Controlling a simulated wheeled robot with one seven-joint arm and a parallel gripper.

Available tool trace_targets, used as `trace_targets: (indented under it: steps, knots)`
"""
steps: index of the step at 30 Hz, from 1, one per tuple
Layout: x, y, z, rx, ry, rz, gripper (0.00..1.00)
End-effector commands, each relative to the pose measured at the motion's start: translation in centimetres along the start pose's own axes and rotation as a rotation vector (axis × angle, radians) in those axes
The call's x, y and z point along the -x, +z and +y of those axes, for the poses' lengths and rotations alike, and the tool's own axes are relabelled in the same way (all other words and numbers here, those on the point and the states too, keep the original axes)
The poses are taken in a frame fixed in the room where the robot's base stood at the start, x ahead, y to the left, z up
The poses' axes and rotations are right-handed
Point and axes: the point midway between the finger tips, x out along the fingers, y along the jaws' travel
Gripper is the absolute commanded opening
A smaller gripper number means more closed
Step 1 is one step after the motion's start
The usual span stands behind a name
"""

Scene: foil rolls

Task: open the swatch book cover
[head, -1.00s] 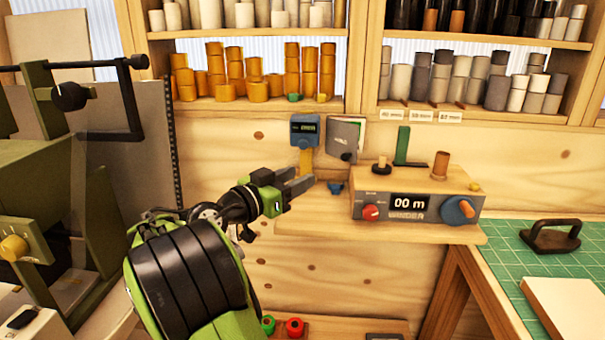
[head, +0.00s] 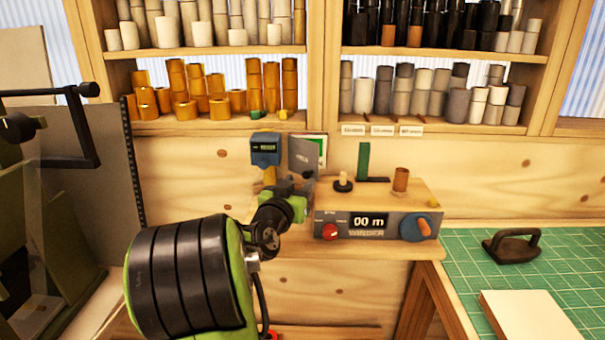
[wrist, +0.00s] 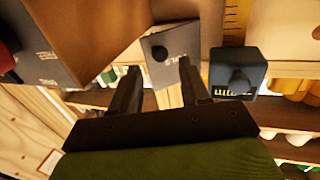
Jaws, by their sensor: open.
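The swatch book has a grey cover (head: 303,154) and hangs upright on the wooden wall in the head view, with a white and green page edge showing at its right. In the wrist view the grey cover (wrist: 178,50), with a dark round knob (wrist: 159,54), lies beyond my fingers. My gripper (head: 297,187) is just below and in front of the cover in the head view. In the wrist view my gripper (wrist: 158,78) is open, its two dark fingers apart with nothing between them. Whether a finger touches the cover cannot be told.
A blue gauge (head: 265,150) hangs left of the swatch book, close to a finger in the wrist view (wrist: 238,72). The winder box (head: 368,215) stands on the shelf to the right. A green cutting mat (head: 470,250) lies at far right.

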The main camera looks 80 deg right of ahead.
Motion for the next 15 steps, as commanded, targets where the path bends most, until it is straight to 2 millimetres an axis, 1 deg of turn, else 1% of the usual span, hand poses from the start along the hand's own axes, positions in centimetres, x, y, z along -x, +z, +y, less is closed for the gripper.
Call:
trace_targets:
  steps: [1,3,6,9,15]
  knots:
    - [-1.1,-0.2,0.2,0.001,0.005,0.0,0.46]
    - [-2.4,-0.1,0.1,0.001,0.003,0.002,0.46]
    - [-3.5,-0.1,0.0,0.0,0.0,0.0,0.46]
    - [-4.0,0.0,0.0,0.0,-0.001,0.0,0.46]
    - [-4.0,0.0,-0.1,0.0,-0.002,0.0,0.46]
